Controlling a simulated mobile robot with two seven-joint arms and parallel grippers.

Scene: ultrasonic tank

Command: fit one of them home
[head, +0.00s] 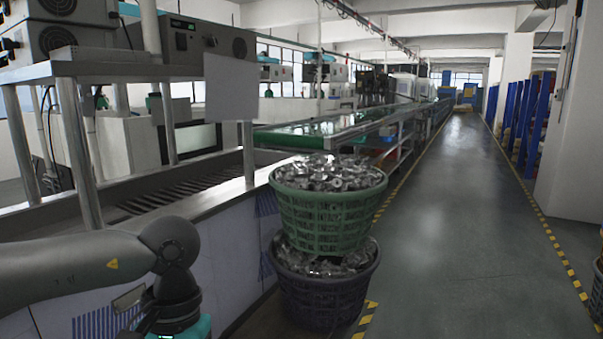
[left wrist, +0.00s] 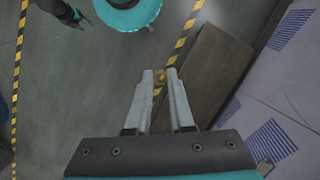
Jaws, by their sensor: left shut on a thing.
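My left gripper (left wrist: 160,76) is shut on a small brass-coloured piece (left wrist: 160,78), seen between its two fingertips in the left wrist view. The fingers hide most of the piece, so its shape is unclear. In the head view my left arm comes in from the lower left and its fingers are below the picture. A dark part at the top left of the wrist view may be my right gripper (left wrist: 74,16); its jaws are too small to read. No place that fits the held piece can be made out.
A brown wooden surface (left wrist: 205,75) lies to the right of the fingers. A green basket (head: 320,220) of metal parts stands on a dark basket (head: 325,300) beside the long tank bench (head: 190,215). The grey aisle floor (head: 460,220) at right is clear between striped tapes.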

